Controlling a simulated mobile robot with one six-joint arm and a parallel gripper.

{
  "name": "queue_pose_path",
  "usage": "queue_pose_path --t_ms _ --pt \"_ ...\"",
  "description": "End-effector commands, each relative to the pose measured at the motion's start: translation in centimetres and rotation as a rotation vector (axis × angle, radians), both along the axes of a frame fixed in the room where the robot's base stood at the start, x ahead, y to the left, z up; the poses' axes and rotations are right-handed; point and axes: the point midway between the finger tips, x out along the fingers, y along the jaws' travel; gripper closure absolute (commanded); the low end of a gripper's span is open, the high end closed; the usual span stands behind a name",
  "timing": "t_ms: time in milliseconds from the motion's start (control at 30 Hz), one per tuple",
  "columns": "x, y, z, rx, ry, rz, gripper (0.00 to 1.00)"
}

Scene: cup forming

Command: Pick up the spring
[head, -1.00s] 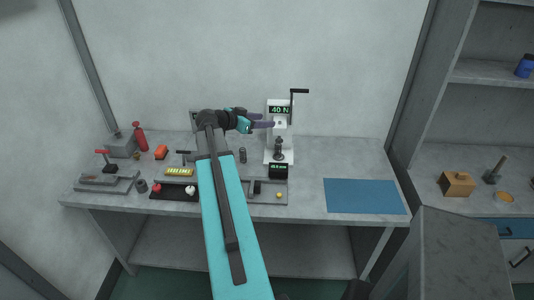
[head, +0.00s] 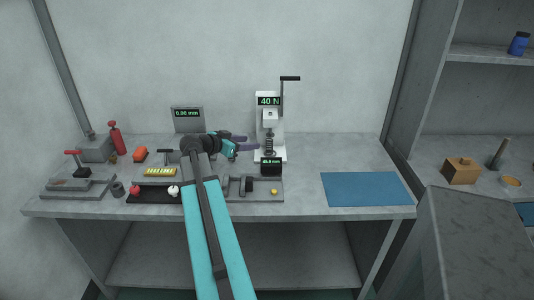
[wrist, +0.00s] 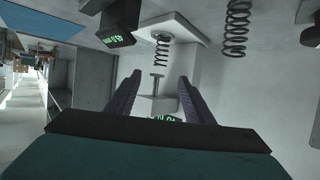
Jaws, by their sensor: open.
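One dark coil spring (head: 269,144) stands upright on the base of the white press tester (head: 268,117); it also shows in the wrist view (wrist: 162,50). A second coil spring (wrist: 237,25) stands on the bench to its right in the wrist view, at the top edge. My gripper (head: 249,142) hides that spot in the head view. My gripper is open and empty, pointing toward the tester. In the wrist view, its two purple fingers (wrist: 160,78) are spread, with the tester between and beyond them. Neither spring is between the fingertips.
A 40 N display (head: 269,101) and crank are on the tester, with a small dark display (head: 271,162) before it. A grey gauge (head: 188,119) stands behind my arm. Left are a red bottle (head: 116,138) and fixtures. A blue mat (head: 366,189) lies clear at right.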

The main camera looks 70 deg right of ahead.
Motion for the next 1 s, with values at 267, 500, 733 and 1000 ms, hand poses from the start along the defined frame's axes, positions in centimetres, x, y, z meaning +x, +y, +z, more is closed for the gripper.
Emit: queue_pose_path --t_ms 267,500,733,1000 --pt "0.5 0.3 -0.8 0.0 0.0 0.007 0.53" --pt "0.6 0.4 -0.7 0.0 0.0 0.01 0.53" --pt "0.1 -0.9 -1.3 0.001 0.002 0.008 0.53" --pt "-1.2 -4.1 -2.7 0.002 0.001 0.008 0.53"
